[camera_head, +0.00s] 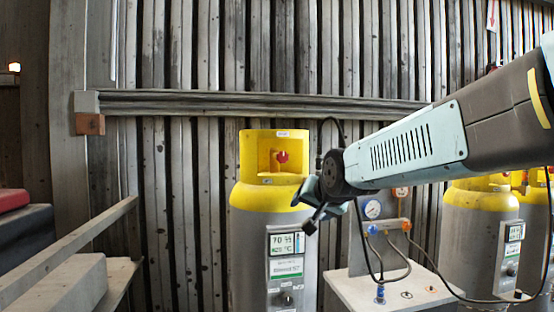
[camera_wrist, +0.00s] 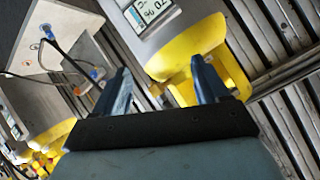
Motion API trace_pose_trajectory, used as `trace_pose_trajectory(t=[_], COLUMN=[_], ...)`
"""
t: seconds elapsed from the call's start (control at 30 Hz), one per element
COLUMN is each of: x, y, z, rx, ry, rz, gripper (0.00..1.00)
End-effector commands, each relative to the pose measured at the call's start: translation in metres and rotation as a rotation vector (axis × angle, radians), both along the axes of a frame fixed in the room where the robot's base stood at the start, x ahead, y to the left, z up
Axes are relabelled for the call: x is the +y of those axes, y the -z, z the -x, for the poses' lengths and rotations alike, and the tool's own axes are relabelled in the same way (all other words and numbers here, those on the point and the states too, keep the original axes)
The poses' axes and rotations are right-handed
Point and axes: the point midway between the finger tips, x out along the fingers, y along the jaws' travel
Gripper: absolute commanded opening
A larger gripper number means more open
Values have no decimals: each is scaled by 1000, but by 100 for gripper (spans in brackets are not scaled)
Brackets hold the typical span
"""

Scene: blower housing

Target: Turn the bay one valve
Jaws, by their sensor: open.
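A grey gas cylinder (camera_head: 250,240) with a yellow top stands upright in the middle of the head view. A red valve knob (camera_head: 282,157) sits inside its yellow collar (camera_head: 253,150). I cannot read any bay number on it. My gripper (camera_head: 306,210) is in front of the cylinder's right shoulder, below and to the right of the knob, and apart from it. In the wrist view my gripper (camera_wrist: 163,84) has its two fingers spread and nothing clearly held. The yellow collar (camera_wrist: 225,50) appears behind and beside the right finger. The knob is not clear there.
A gauge panel (camera_head: 383,235) with hoses stands right of the cylinder on a pale bench (camera_head: 400,292). More yellow-topped cylinders (camera_head: 480,205) stand at the right. A wooden rail (camera_head: 260,102) crosses the slatted wall behind. A sloping beam (camera_head: 70,250) is at the left.

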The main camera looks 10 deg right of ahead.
Motion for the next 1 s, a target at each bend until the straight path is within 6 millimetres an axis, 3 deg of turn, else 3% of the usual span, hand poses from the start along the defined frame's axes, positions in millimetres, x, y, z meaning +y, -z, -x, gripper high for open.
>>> trace_pose_trajectory(t=[0.03, 0.1, 0.3, 0.53, 0.77, 1.0], x=[0, 0, -1, -2, -2, -3], y=[-13, -33, -78, -98, -100, -99], z=[-26, -57, -119, -145, -164, -199], rx=[-66, -167, -394, -503, -511, -509], ry=[30, 69, 130, 144, 145, 145], rz=[-56, -141, -347, -451, -458, -457], gripper=[74, 74, 74, 74, 74, 74])
